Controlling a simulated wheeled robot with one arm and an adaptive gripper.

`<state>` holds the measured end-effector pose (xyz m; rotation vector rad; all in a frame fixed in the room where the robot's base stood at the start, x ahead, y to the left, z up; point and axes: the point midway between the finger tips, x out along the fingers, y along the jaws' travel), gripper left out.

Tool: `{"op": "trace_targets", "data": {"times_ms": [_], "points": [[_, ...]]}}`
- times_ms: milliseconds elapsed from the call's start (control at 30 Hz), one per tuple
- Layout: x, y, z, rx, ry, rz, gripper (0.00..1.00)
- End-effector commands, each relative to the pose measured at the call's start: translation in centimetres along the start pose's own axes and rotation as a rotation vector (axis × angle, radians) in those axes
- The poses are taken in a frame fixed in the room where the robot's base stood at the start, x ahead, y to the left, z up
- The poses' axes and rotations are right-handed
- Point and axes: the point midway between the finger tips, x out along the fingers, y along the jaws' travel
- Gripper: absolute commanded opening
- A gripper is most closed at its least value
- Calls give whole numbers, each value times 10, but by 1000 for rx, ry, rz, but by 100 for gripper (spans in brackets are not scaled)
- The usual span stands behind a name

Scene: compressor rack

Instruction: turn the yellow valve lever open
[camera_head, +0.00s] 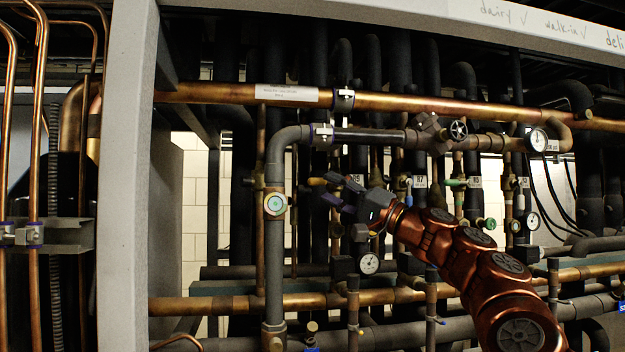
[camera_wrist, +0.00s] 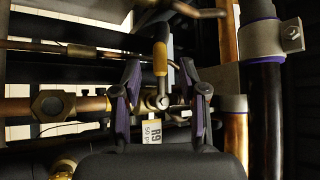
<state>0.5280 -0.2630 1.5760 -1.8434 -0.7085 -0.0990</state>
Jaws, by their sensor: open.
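In the head view a small part of the yellow lever (camera_head: 317,182) shows left of my gripper (camera_head: 338,193). In the wrist view my gripper (camera_wrist: 161,92) is open and empty, with one purple-padded finger on each side of the lever's lower end. I see gaps on both sides; the depth between fingers and lever is hard to tell.
A white R9 tag (camera_wrist: 152,131) hangs below the valve. A thick dark pipe (camera_wrist: 266,110) runs upright at the right of the wrist view.

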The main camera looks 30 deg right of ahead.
Motion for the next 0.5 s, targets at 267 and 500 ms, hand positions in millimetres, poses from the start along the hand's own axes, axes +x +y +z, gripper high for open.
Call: {"op": "trace_targets", "data": {"times_ms": [267, 500], "points": [[39, -1, -1, -2, 1, 3, 42], [51, 0, 0, -1, -1, 2, 42]]}}
